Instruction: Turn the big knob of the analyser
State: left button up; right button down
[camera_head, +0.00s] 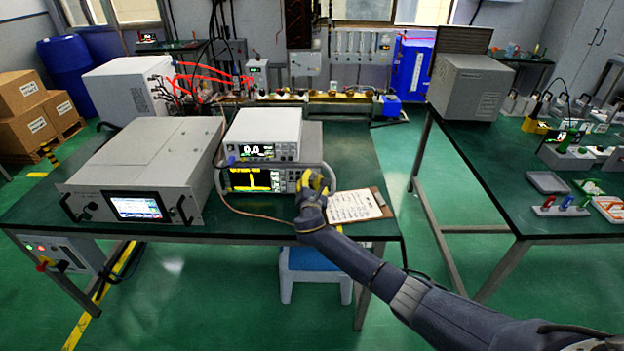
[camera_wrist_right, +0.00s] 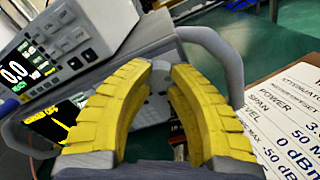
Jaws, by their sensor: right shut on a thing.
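The analyser (camera_head: 252,181), with a dark screen and a yellow trace, sits on the green table under a white meter. Its screen also shows at the left of the right wrist view (camera_wrist_right: 50,124). My right gripper (camera_head: 317,183) is at the right end of the analyser's front panel. In the right wrist view, its yellow-padded fingers are closed around a grey knob (camera_wrist_right: 158,84), mostly hidden between them. The head view does not show the knob behind the gripper. My left gripper is not in view.
A white meter (camera_head: 262,136) stands on the analyser. A large grey unit (camera_head: 140,165) is close on the left. A clipboard with a printed sheet (camera_head: 354,205) lies right beside my right gripper. A grey handle (camera_wrist_right: 212,55) frames the analyser's front.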

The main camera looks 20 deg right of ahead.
jog(key=shift+d+r, duration=0.1)
jog(key=shift+r, duration=0.05)
dwell(0.3)
jog(key=c, duration=1.1)
grip_release()
jog(key=shift+o, duration=0.2)
jog(key=shift+s, duration=0.1)
jog(key=v, duration=1.2)
